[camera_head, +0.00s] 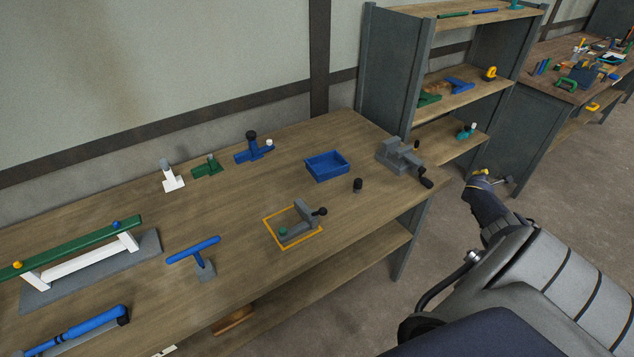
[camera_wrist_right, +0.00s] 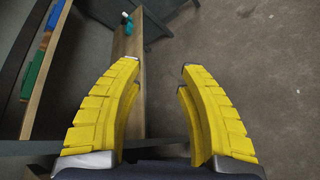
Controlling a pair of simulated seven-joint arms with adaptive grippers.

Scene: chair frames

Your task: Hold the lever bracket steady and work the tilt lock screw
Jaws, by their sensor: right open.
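A grey bracket (camera_head: 298,229) stands on the wooden workbench (camera_head: 225,232), inside an orange square outline, in the head view. It has a dark knob (camera_head: 320,211) at its upper right and a green round part (camera_head: 283,231) at its lower left. I take it for the lever bracket; which part is the tilt lock screw I cannot tell. My right gripper (camera_head: 492,180) is beyond the bench's right end, over the floor, well away from the bracket. In the wrist view its yellow fingers (camera_wrist_right: 158,68) are apart with nothing between them. My left gripper is not in view.
A blue tray (camera_head: 327,167), a small black knob (camera_head: 357,185) and a grey vise (camera_head: 400,157) stand behind and right of the bracket. A blue T-shaped piece (camera_head: 193,251) stands to its left. A shelf unit (camera_head: 395,62) rises beyond the bench's right end.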

